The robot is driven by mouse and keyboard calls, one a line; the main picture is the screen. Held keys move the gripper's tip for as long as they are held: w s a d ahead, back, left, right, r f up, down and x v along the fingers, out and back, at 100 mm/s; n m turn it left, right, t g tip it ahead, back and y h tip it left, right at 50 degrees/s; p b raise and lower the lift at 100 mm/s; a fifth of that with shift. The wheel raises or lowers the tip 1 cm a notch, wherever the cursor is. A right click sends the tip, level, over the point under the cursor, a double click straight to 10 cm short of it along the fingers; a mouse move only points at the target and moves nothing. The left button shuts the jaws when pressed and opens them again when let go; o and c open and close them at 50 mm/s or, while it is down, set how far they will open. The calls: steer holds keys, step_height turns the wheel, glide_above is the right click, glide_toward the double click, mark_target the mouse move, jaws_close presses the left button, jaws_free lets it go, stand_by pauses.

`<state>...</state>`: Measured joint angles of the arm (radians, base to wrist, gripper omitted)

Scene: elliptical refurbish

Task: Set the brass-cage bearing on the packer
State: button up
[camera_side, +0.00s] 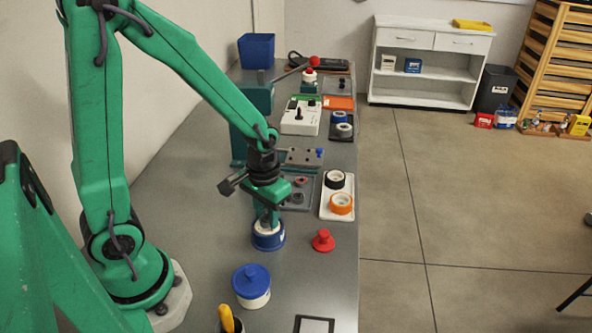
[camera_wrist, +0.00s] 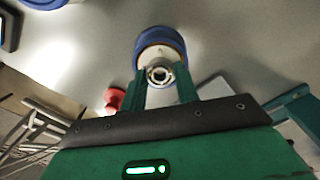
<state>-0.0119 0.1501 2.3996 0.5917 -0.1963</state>
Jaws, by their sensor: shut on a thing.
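My gripper (camera_side: 268,216) is low over the bench, its fingers pointing down. In the wrist view its fingers (camera_wrist: 163,88) are shut on a small pale metal ring with a dark hole, which I take to be the bearing (camera_wrist: 160,74). The colour of its cage is too small to tell. A round blue cup with a pale inside, probably the packer (camera_side: 268,240), stands directly under the gripper; it also shows in the wrist view (camera_wrist: 173,38). The bearing overlaps the cup's near part there. I cannot tell whether it touches the cup. The fingers hide the bearing in the side view.
A red knobbed piece (camera_side: 323,241) stands right of the cup. A blue-lidded white tub (camera_side: 251,285) stands in front. A white tray (camera_side: 325,212) with black and orange rings lies behind right, beside a grey parts tray (camera_side: 309,203). The bench's right edge is close.

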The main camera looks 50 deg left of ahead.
mark_target(267, 218)
steer(key=shift+f, duration=0.1)
steer(key=o, duration=0.7)
step_height(267, 218, up, 11)
stand_by(1.4)
stand_by(0.5)
steer(key=s+r+m+t, duration=0.2)
steer(key=s+r+t, duration=0.3)
steer(key=s+r, duration=0.2)
steer(key=shift+d+r+t, duration=0.15)
steer(key=shift+r+t, duration=0.15)
steer(key=shift+r, duration=0.5)
